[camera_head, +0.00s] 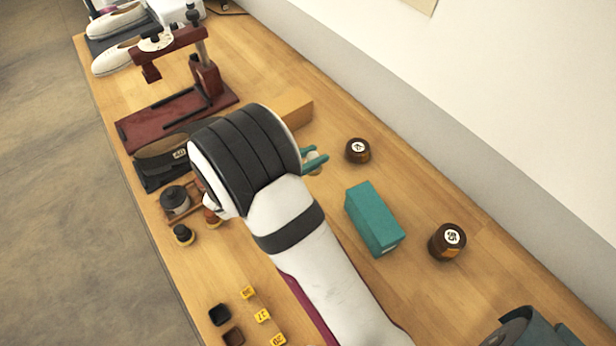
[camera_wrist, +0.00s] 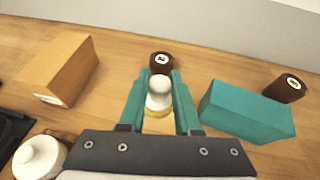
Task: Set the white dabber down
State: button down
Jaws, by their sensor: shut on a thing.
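The white dabber (camera_wrist: 158,92) stands between the teal fingers of my gripper (camera_wrist: 158,88) in the wrist view. It has a rounded white top and a yellowish rim at its lower end. My gripper is shut on it. In the head view my gripper (camera_head: 314,160) shows only as teal fingertips past my wrist, with a small pale bit of the dabber between them. The wooden table (camera_head: 340,212) lies below. I cannot tell whether the dabber touches it.
A teal box (camera_wrist: 247,110) is close right of the fingers; a brown round tin (camera_wrist: 161,62) is just beyond. Another brown tin (camera_head: 447,240) stands farther right. A tan box (camera_wrist: 58,70) and a white knobbed thing (camera_wrist: 40,157) are left. Bare wood lies between.

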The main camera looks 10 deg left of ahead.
jog(key=shift+m+g+h, duration=0.8)
jog(key=shift+m+g, duration=0.1)
jog(key=d+f, duration=0.1)
jog(key=f, duration=0.2)
jog(key=w+d+f, duration=0.1)
jog(key=f, duration=0.2)
jog(key=w+d+f, duration=0.1)
jog(key=d+f, duration=0.1)
jog(key=f, duration=0.1)
jog(key=shift+w+f, duration=0.15)
jog(key=shift+w, duration=0.05)
jog(key=c, duration=0.6)
grip_release()
jog(key=shift+f, duration=0.1)
